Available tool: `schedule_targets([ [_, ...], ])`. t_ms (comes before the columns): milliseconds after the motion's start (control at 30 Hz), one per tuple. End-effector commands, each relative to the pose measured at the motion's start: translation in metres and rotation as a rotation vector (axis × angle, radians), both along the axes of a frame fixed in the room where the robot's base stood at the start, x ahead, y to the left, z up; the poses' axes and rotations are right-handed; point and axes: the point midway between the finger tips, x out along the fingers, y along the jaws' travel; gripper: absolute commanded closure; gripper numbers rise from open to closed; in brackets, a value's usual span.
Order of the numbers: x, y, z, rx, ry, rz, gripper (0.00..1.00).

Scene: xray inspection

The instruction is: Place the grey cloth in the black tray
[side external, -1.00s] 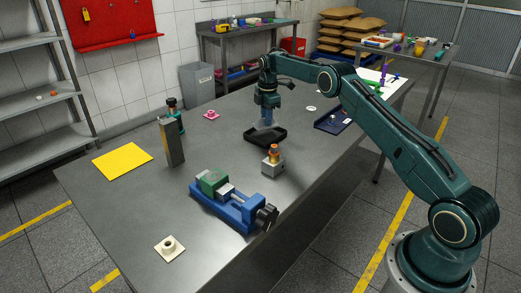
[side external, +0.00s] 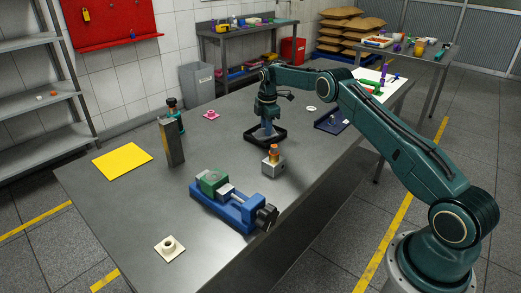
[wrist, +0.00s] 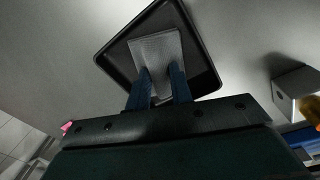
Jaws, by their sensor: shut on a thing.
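The black tray (side external: 280,139) lies flat on the steel table; its rim also shows in the wrist view (wrist: 101,60). The grey cloth (wrist: 157,48) is a flat piece inside the tray's outline in the wrist view, with its near end between my fingers. My gripper (side external: 266,131) points down over the tray and is shut on the cloth; its blue fingertips show in the wrist view (wrist: 160,73). In the side view the cloth is small and mostly hidden by the fingers. I cannot tell whether it touches the tray floor.
A grey block with an orange top (side external: 273,163) stands close in front of the tray. A dark blue tray (side external: 332,121) lies to its right. A blue vise (side external: 232,205), a tall grey block (side external: 172,143) and a yellow sheet (side external: 122,161) are farther off.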

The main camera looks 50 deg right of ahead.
Motion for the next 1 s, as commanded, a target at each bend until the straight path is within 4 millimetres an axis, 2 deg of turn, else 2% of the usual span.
schedule_targets([
  [67, 0.000, 0.000, -0.002, 0.000, 0.001, 0.000, 0.99],
  [100, 0.000, 0.000, -0.002, 0.000, 0.000, 0.000, 0.70],
  [167, 0.000, 0.000, -0.002, 0.000, 0.000, 0.000, 0.59],
  [200, 0.000, 0.000, -0.002, 0.000, 0.000, 0.000, 0.56],
  [667, 0.000, 0.000, 0.005, 0.000, 0.000, 0.000, 0.56],
  [867, -0.001, 0.000, 0.025, -0.001, -0.002, 0.000, 0.56],
  [1000, -0.002, 0.001, 0.046, -0.002, -0.004, 0.000, 0.56],
])
